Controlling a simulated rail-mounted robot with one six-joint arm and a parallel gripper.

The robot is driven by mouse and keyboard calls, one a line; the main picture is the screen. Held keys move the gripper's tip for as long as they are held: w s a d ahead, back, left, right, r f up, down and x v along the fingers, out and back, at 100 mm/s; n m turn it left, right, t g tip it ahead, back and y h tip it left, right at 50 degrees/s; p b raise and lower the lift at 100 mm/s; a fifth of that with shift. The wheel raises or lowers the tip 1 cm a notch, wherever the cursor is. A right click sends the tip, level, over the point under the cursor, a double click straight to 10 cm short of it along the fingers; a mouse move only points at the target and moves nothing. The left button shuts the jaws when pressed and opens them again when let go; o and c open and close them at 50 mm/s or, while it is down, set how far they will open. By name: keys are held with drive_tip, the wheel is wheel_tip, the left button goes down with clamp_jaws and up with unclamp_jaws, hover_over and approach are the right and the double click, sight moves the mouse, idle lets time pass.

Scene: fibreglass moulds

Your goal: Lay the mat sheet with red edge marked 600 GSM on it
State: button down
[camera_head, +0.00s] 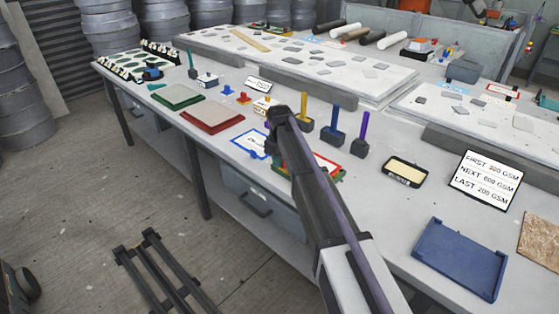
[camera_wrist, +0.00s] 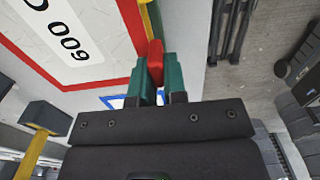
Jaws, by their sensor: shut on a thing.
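The mat sheet with red edge, marked 600, (camera_wrist: 112,22) fills the upper left of the wrist view. In the head view only a small part of the red-edged sheet (camera_head: 327,164) shows beside my arm. My gripper (camera_wrist: 154,78) has green fingertips shut on a small red tab (camera_wrist: 155,58) at the sheet's edge. The head view hides the fingertips behind my arm. A sign (camera_head: 486,180) on the bench reads FIRST 300 GSM, NEXT 600 GSM, LAST 200 GSM.
A blue-edged sheet (camera_head: 251,143) lies left of my arm. Upright-handled tools (camera_head: 332,138) stand close by. A blue tray (camera_head: 460,259), a yellow-topped black box (camera_head: 405,172), a red-framed panel (camera_head: 212,116) and a green-framed panel (camera_head: 178,96) occupy the bench. Bare bench shows right of my arm.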

drive_tip(key=shift+f, duration=0.3)
idle(0.4)
drive_tip(key=shift+f+b, duration=0.7)
drive_tip(key=shift+b, duration=0.25)
drive_tip(key=shift+s, duration=0.1)
drive_tip(key=shift+s, duration=0.15)
drive_tip(key=c, duration=1.3)
unclamp_jaws()
drive_tip(key=shift+d, duration=0.1)
drive_tip(key=shift+o, duration=0.6)
drive_tip(key=shift+r, duration=0.2)
drive_tip(key=shift+o, duration=0.4)
wheel_tip(320, 180, up, 11)
drive_tip(key=p, duration=1.1)
drive_tip(key=shift+w+f, duration=0.2)
